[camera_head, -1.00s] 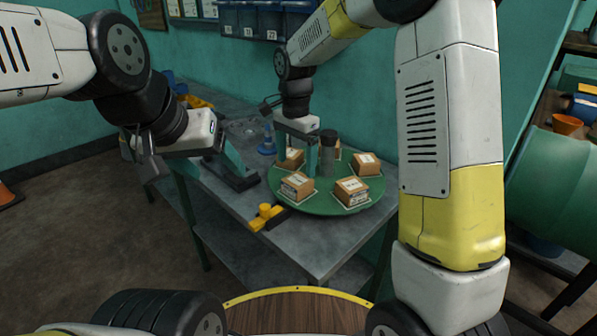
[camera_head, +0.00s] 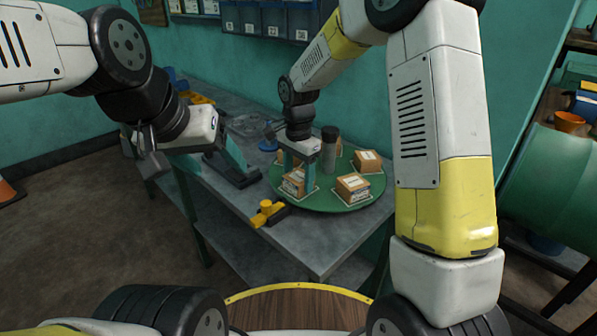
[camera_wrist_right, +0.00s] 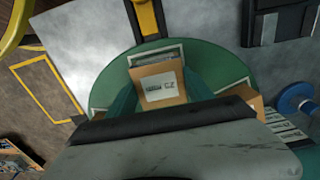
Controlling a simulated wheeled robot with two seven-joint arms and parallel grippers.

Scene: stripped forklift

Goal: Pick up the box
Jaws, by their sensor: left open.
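Small cardboard boxes with white labels stand on a round green turntable (camera_head: 325,205) on the grey workbench. My right gripper (camera_head: 298,178) is down at the front-left box (camera_head: 292,186), its teal fingers spread to either side of it. In the right wrist view this box (camera_wrist_right: 158,86) shows between the two fingers, its label facing the camera. I cannot tell whether the fingers press on it. The box still sits at turntable level. My left gripper (camera_head: 210,158) is open and empty, left of the turntable, and its fingers are partly hidden.
Other boxes stand at the front right (camera_head: 352,188) and back right (camera_head: 368,161) of the turntable. A dark cylinder (camera_head: 329,148) stands near its middle. A yellow-and-black fixture (camera_head: 268,213) lies at the bench's front edge. Blue bins (camera_head: 270,18) hang on the wall.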

